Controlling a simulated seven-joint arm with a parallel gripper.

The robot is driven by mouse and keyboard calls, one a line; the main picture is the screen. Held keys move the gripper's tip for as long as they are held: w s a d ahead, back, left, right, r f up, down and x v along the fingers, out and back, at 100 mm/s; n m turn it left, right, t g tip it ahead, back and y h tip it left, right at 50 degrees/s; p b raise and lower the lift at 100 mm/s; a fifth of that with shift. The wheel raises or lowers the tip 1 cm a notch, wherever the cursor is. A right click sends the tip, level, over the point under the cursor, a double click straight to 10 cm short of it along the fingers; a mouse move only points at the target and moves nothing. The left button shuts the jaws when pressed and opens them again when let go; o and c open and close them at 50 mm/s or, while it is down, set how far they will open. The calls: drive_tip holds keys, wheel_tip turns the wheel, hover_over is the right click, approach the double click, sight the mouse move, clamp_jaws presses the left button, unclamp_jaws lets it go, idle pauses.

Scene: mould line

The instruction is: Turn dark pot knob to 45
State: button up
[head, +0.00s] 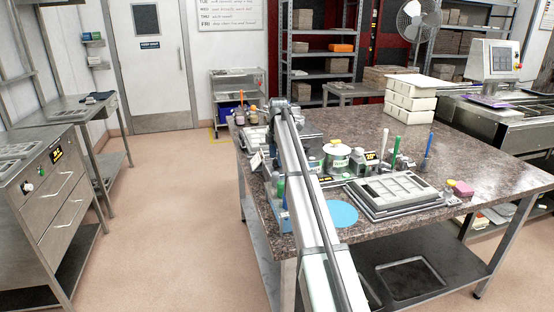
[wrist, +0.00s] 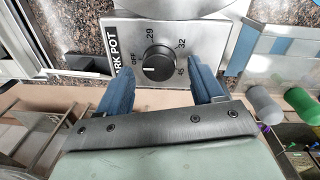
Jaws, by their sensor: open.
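The dark pot knob (wrist: 159,63) is a round black knob on a silver plate (wrist: 205,35) lettered "RK POT", in the wrist view. Its white mark points left, close to OFF. The labels 29, 32 and 45 run round the top and right of it. My gripper (wrist: 160,84) is open, with one blue finger to the left of the knob and one to the right, both apart from it and nearer the bottom of the picture. Part of a round metal pot (wrist: 168,4) shows above the plate. In the head view my arm hides the knob.
A blue and clear container (wrist: 288,46) stands right of the plate, with white (wrist: 264,104) and green (wrist: 300,101) rounded tops below it. In the head view, a labelled pot (head: 337,163) and a mould tray (head: 440,201) stand on the brown table (head: 480,165).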

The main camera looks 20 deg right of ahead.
drive_tip(key=shift+f, duration=0.65)
drive_tip(key=c, duration=1.1)
